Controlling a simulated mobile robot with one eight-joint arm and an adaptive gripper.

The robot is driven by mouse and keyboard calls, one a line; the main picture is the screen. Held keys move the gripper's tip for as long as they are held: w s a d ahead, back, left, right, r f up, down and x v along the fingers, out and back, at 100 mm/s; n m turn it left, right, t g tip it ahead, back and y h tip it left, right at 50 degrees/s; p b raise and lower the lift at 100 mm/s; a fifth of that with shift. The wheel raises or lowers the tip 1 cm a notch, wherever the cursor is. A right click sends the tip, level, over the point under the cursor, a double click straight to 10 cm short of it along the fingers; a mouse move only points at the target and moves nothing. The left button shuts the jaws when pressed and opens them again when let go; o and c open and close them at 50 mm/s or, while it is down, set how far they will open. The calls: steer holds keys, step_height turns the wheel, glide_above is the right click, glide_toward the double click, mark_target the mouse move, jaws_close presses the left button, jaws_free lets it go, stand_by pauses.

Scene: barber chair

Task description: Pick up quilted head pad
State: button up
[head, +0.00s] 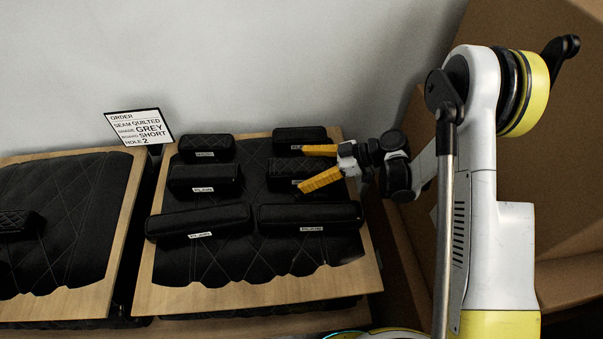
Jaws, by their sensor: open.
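Several black head pads lie in two columns on a black quilted cushion on a wooden board (170,301). The front left pad (199,220) and front right pad (310,214) are long, with labels that look like PLAIN. The middle left pad (204,178) has a similar label. The back left pad (207,146) shows faint quilting lines; its label is too small to read. The back right pad (299,137) and middle right pad (288,172) are partly covered by my gripper (305,168). Its yellow fingers are open, pointing left; I cannot tell whether they touch a pad.
A card (139,126) behind the boards reads ORDER, SEAM QUILTED, GREY, SHORT, HOLE 2. A second board (122,223) at left carries a dark quilted cushion with a small quilted pad (18,222). A grey wall (250,60) stands behind; brown box-like panels (560,200) are at right.

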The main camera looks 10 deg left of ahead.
steer(key=shift+r, duration=0.1)
steer(key=c, duration=1.6)
steer(key=shift+o, duration=0.2)
